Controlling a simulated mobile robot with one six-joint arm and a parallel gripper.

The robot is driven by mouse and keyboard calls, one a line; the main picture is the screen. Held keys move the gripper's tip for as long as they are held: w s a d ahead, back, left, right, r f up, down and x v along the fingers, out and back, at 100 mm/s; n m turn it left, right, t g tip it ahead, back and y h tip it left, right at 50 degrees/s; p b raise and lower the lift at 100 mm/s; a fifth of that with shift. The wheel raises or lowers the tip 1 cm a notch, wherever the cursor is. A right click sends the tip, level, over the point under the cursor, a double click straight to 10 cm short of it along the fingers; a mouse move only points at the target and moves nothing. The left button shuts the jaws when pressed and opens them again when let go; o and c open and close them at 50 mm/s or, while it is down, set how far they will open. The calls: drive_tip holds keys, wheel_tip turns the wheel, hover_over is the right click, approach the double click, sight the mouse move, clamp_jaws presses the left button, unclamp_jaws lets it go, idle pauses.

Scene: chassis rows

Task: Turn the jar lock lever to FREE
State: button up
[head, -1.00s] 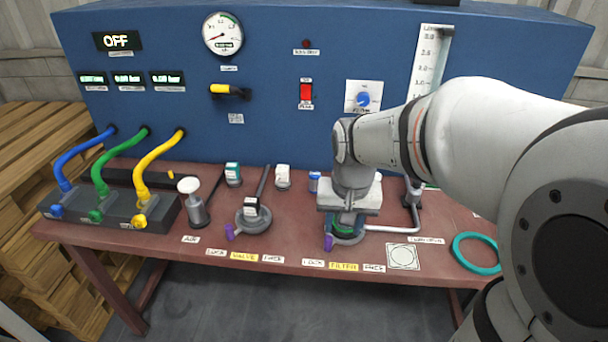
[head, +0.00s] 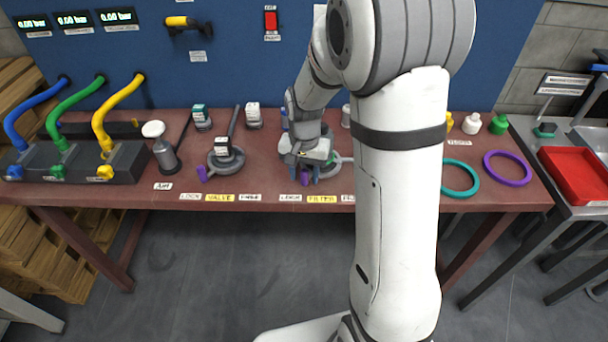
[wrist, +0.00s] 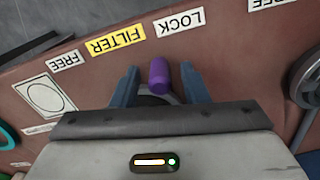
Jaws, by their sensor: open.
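The purple lock lever (wrist: 158,74) of the filter jar stands at the front of its ring, on the LOCK side (wrist: 180,21) of the yellow FILTER label (wrist: 116,40). The FREE label (wrist: 65,60) lies further left in the wrist view. My gripper (wrist: 159,68) is open, with one blue finger on each side of the lever and a gap visible on both sides. In the head view my gripper (head: 305,177) hangs low over the jar and hides most of it. The lever (head: 305,179) shows small between the fingers.
A second station with a purple lever (head: 203,173) stands left, with a VALVE label (head: 220,197). Teal (head: 460,178) and purple (head: 507,168) rings lie right. The bench front edge is close to the labels.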

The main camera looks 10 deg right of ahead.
drive_tip(key=shift+f, duration=0.45)
drive_tip(key=shift+c, duration=0.3)
clamp_jaws()
